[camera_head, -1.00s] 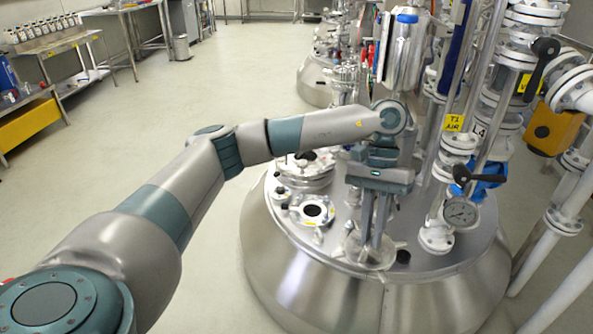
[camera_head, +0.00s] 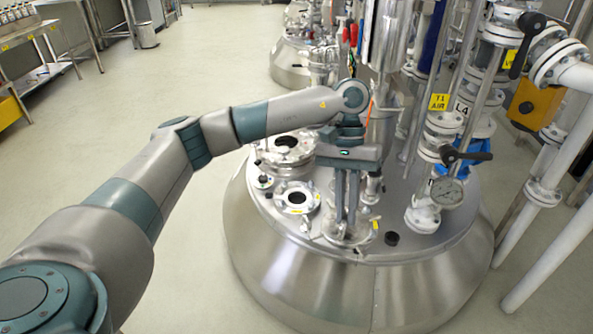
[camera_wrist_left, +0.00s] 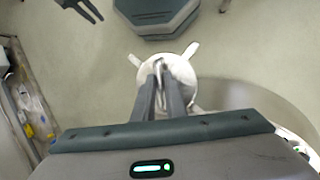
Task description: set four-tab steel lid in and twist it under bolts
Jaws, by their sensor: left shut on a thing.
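My left gripper (camera_head: 347,232) points down over the front part of the steel vessel's top. Its fingers are shut on the steel lid (camera_head: 337,239), a pale disc low at the fingertips. In the left wrist view the lid (camera_wrist_left: 184,69) shows as a round plate with tabs sticking out, the fingers (camera_wrist_left: 162,88) gripping a part at its middle. The fingers hide part of it. An open round port (camera_head: 297,199) with a flange lies left of the lid. I cannot tell whether the lid touches the vessel. A dark two-pronged shape (camera_wrist_left: 82,9) may be my right gripper.
A larger flanged opening (camera_head: 287,142) stands behind the port. A pressure gauge (camera_head: 447,192), valves and upright pipes crowd the right side. Floor left of the vessel is clear.

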